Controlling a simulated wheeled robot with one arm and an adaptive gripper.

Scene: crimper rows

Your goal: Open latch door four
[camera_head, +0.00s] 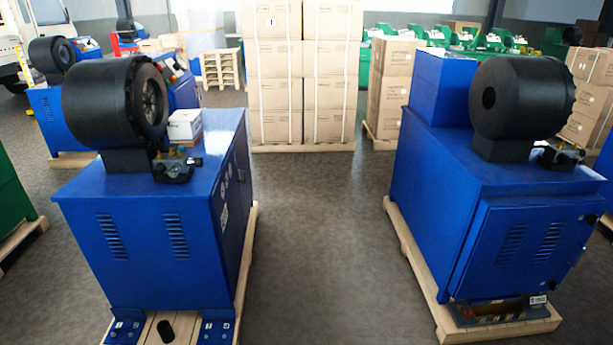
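A blue crimper machine (430,175) stands at the right on a wooden pallet. Its front has a raised blue door panel (525,225) with two groups of vent slots. The door looks shut, and small dark fittings show by its right edge. A small label tag (538,300) is below the door, too small to read. I cannot tell whether this is door four. Another blue crimper machine (140,205) stands at the left, with vent slots on its front and no clear latch there. My gripper is not in view.
A grey floor aisle (315,230) runs clear between the two machines. Pallet edges (425,280) stick out around their bases. Stacked cartons (305,70) close off the far end. More machines and green equipment (475,38) stand behind.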

